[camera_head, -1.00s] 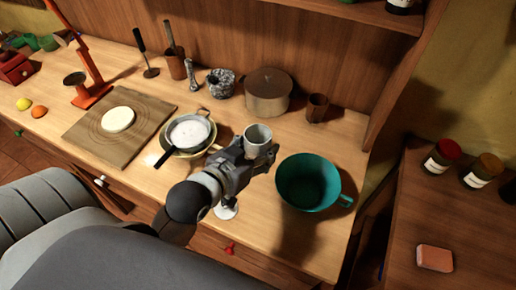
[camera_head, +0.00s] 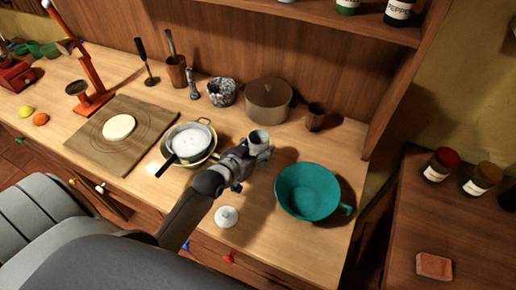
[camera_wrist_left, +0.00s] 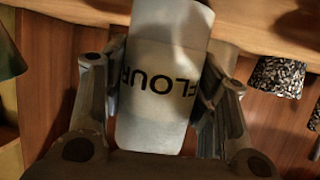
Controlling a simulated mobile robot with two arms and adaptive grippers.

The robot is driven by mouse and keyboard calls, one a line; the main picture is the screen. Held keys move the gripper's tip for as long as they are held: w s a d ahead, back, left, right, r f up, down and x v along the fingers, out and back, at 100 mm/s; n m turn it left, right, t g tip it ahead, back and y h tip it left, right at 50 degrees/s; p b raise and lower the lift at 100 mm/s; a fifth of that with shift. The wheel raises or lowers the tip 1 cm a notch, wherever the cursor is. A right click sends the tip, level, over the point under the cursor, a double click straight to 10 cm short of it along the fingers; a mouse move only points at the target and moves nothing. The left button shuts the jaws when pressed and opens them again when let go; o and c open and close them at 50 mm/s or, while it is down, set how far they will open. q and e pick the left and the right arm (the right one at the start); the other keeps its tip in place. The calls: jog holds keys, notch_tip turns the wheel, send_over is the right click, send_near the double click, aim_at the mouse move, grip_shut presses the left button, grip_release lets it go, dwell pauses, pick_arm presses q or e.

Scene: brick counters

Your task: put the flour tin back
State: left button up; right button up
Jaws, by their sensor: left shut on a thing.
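The flour tin is a pale grey-white cylinder (camera_head: 259,139) held above the counter. In the left wrist view the tin (camera_wrist_left: 163,85) fills the middle, its black FLOUR lettering upside down in that picture. My left gripper (camera_head: 252,154) is shut on it, with a finger on each side of the tin (camera_wrist_left: 155,95). The tin is in front of the lidded brown pot (camera_head: 268,100) and left of the teal bowl (camera_head: 308,192). My right gripper is not in view.
A small white knobbed object (camera_head: 227,216) sits near the counter's front. A pan of white contents (camera_head: 188,140) rests in a bowl at left, beside a wooden board (camera_head: 92,150) with dough. A brown cup (camera_head: 316,111) stands behind. A shelf (camera_head: 345,22) overhangs the back, holding jars (camera_head: 399,12).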

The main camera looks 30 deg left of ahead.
pick_arm(q)
jog(key=shift+f, duration=0.3)
jog(key=shift+f, duration=0.1)
jog(key=o, duration=1.2)
jog(key=shift+f, duration=0.1)
jog(key=shift+o, duration=0.2)
jog(key=b+v, duration=0.1)
jog(key=v, duration=1.1)
jog(key=shift+b, duration=0.4)
